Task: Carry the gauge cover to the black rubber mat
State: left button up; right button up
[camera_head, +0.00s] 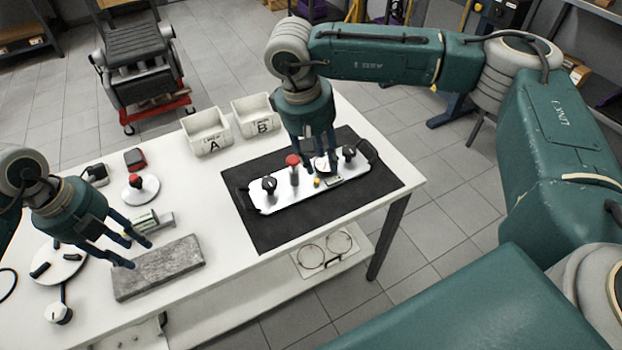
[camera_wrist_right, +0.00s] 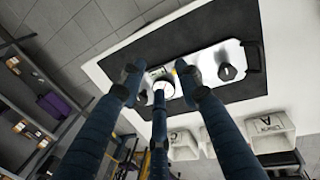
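A long white plate (camera_head: 270,207) with a black handle at each end lies on the black rubber mat (camera_head: 385,183). It carries black knobs, a red knob and a small round white dial (camera_wrist_right: 164,90); it appears to be the gauge cover. My right gripper (camera_head: 320,168) is over the plate with its fingers around the dial. Whether the fingers touch the dial is unclear. The plate also shows beyond the fingertips in the right wrist view (camera_wrist_right: 208,65). My left gripper (camera_head: 138,252) is open and empty, its fingers spread above the grey stone block (camera_head: 160,268).
White bins A (camera_head: 208,145) and B (camera_head: 252,128) stand behind the mat. A white disc with a red knob (camera_head: 140,193), a metal cylinder (camera_head: 165,220) and another white disc (camera_head: 50,268) are on the left. The mat's front strip is bare.

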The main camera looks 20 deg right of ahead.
jog(key=shift+v, duration=2.15)
